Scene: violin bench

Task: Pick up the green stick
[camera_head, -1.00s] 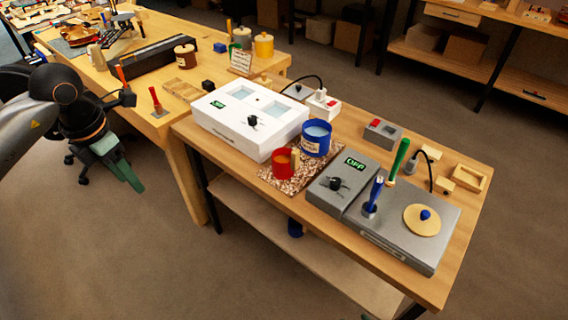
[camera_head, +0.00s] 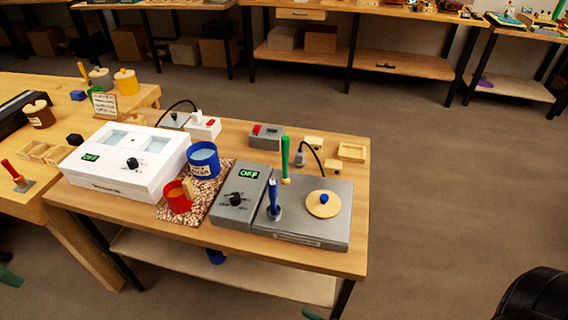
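The green stick (camera_head: 285,158) stands upright at the back of the grey hot plate unit (camera_head: 335,228) on the near bench. It rises behind a blue-handled tool (camera_head: 273,195) and left of a round wooden lid with a blue knob (camera_head: 323,204). No gripper is near it. A green tip at the lower left edge (camera_head: 8,277) seems to be part of my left gripper; the rest is cut off. A black part of my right arm (camera_head: 535,297) shows at the lower right. A small green tip at the bottom edge (camera_head: 312,315) may be my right gripper.
Left of the hot plate are a grey OFF control box (camera_head: 238,200), a red cup (camera_head: 178,196), a blue pot (camera_head: 204,160) and a white box (camera_head: 125,160). Behind are a grey switch box (camera_head: 267,137) and small wooden pieces (camera_head: 352,152). The floor at right is clear.

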